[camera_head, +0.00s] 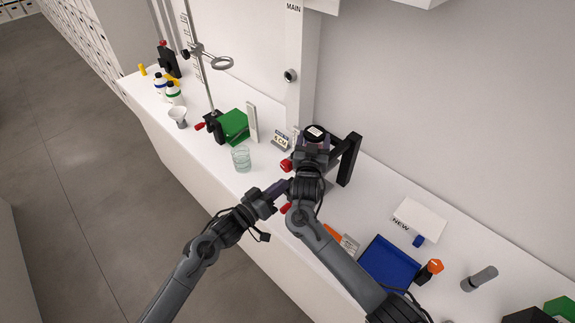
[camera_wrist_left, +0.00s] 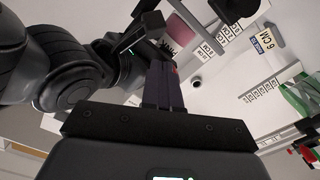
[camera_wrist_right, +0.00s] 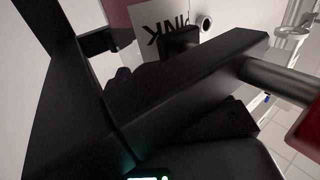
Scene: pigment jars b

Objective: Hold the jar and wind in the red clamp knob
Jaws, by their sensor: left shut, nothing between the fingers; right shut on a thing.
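The red clamp knob (camera_head: 286,164) is on the left side of the clamp; in the right wrist view the knob (camera_wrist_right: 306,125) sits on a grey screw. My right gripper (camera_head: 311,152) is shut on the jar, its fingers partly hidden. My left gripper (camera_head: 286,186) is shut and empty just below the knob; its fingers (camera_wrist_left: 163,86) are together. Contact with the knob cannot be told.
A glass beaker (camera_head: 241,159) stands left of the clamp. A green block (camera_head: 234,125) and a ring stand (camera_head: 205,85) are farther left. A blue tray (camera_head: 388,264), an orange-topped item (camera_head: 433,267) and a NEW card (camera_head: 418,219) lie to the right. The bench's front edge is close below.

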